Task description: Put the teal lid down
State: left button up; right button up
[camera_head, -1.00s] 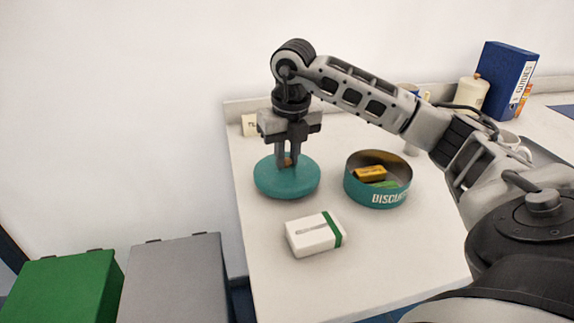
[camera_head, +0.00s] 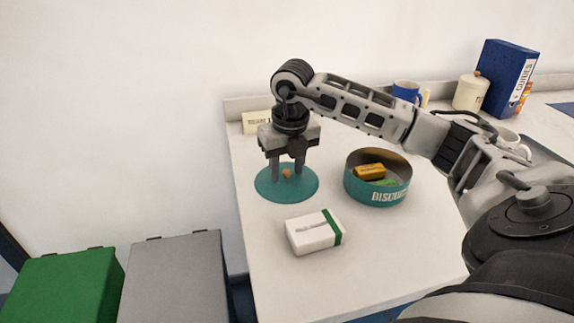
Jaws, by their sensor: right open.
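The teal lid (camera_head: 300,192) is a round disc with a small brown knob (camera_head: 287,173) at its middle. It lies flat, knob up, on the white counter at the left. My right gripper (camera_head: 287,175) points straight down over the lid. Its two fingers stand apart on either side of the knob, with a gap showing. The teal biscuit tin (camera_head: 366,190) stands open to the right of the lid, with a yellow item (camera_head: 369,171) and a green item inside. My left gripper is not in view.
A white box with a green band (camera_head: 313,232) lies in front of the lid. A small card (camera_head: 257,122) stands behind it. A blue mug, a cream jar (camera_head: 470,93) and a blue binder (camera_head: 508,78) stand at the back right. Green and grey bins are left of the counter.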

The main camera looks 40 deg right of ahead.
aim_at(290, 182)
notch_tip(290, 182, up, 12)
jog(key=s, duration=0.1)
jog(key=shift+s+a+r, duration=0.15)
jog(key=shift+s+a, duration=0.05)
jog(key=shift+a, duration=0.05)
dwell(0.6)
